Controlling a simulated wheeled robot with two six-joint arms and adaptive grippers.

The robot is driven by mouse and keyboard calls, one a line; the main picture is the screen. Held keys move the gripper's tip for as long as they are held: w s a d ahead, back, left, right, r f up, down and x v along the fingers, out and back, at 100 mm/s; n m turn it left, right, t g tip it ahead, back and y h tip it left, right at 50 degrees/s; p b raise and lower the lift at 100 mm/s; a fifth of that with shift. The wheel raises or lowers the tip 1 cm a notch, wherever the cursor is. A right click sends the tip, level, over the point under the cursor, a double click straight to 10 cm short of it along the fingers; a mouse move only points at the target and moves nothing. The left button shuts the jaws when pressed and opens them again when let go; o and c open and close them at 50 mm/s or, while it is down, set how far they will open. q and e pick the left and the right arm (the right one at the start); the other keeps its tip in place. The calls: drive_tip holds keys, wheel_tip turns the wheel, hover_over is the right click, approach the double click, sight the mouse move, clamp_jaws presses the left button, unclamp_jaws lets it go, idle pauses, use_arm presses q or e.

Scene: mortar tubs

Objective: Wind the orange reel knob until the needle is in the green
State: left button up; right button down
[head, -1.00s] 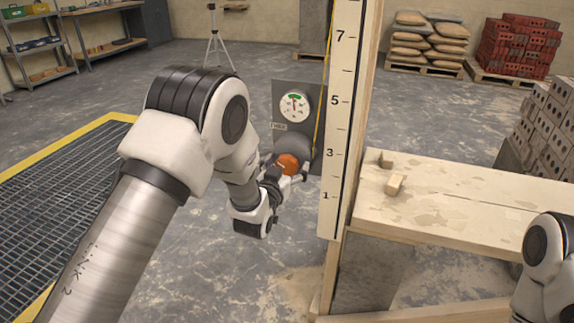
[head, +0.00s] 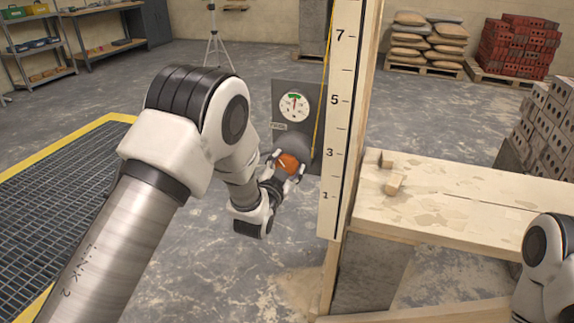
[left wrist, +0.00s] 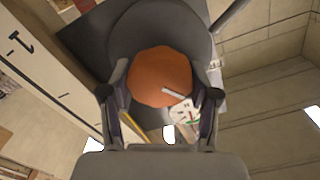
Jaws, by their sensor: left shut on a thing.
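The orange reel knob (head: 289,164) sits low on a grey panel (head: 281,92), in front of a round dark reel housing. My left gripper (head: 287,170) is shut on it, one finger on each side. In the left wrist view the knob (left wrist: 152,72) fills the space between the fingers, and a pale bar marks its face. The white round gauge (head: 295,107) is above the knob. Its red needle points about straight up, toward the green arc at the top; the exact tip is small. My right gripper is out of view; only part of that arm shows at lower right.
A tall numbered board (head: 341,130) stands close right of the panel, with a yellow line (head: 320,100) beside it. A plank bench (head: 460,215) with small wood blocks is farther right. A yellow-edged floor grate (head: 60,180) lies left.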

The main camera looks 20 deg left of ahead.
use_arm(q)
drive_tip(key=o, duration=1.2)
drive_tip(key=s, duration=1.2)
drive_tip(key=shift+a, duration=0.2)
